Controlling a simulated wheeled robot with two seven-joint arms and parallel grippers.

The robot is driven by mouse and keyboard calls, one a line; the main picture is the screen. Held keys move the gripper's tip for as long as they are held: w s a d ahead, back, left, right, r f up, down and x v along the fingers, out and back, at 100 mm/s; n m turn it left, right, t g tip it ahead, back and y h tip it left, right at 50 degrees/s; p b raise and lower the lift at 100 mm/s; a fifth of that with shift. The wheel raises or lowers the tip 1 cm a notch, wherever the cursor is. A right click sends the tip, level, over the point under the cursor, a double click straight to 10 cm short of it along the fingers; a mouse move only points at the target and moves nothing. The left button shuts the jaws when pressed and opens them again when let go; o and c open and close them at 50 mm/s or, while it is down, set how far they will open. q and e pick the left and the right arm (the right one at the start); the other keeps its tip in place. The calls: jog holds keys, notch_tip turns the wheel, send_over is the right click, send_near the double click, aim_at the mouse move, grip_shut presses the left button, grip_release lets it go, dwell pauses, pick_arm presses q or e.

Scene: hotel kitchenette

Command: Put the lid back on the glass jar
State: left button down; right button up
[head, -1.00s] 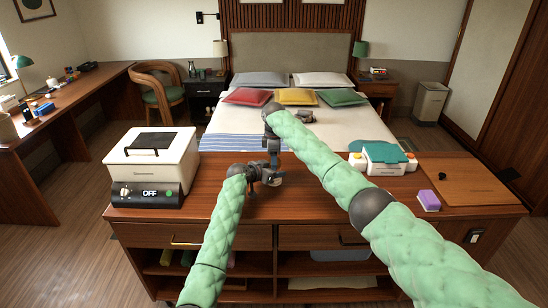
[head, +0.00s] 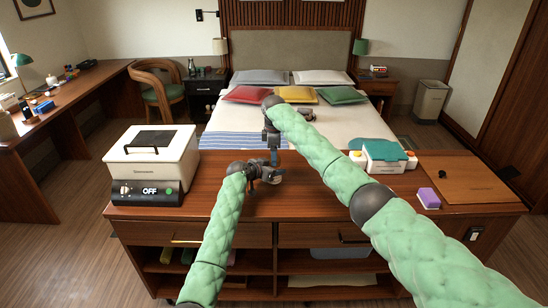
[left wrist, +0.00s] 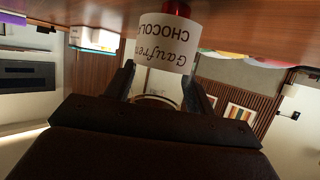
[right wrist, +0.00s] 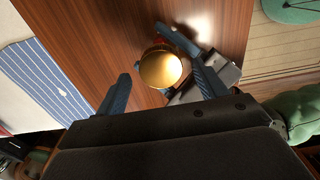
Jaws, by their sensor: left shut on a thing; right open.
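The jar (left wrist: 165,42) has a white label with dark lettering, upside down in the left wrist view, and some red beside it. My left gripper (left wrist: 163,88) is shut on the jar at the cabinet top; it also shows in the head view (head: 268,176). The gold round lid (right wrist: 160,70) shows from above in the right wrist view. My right gripper (right wrist: 163,88) is open, its blue fingers on either side of the lid. It points down over the left gripper. I cannot tell whether the lid sits fully on the jar.
A cream box appliance (head: 152,160) stands at the left of the wooden cabinet top (head: 330,205). A white and teal box (head: 385,157), a purple sponge-like block (head: 428,198) and a brown board (head: 470,180) are at the right. The bed (head: 345,125) lies behind.

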jog(key=shift+r, duration=1.4)
jog(key=o, duration=0.6)
notch_tip(320, 180, up, 12)
jog(key=shift+f, duration=0.1)
pick_arm(q)
jog(key=shift+c, duration=2.2)
grip_release()
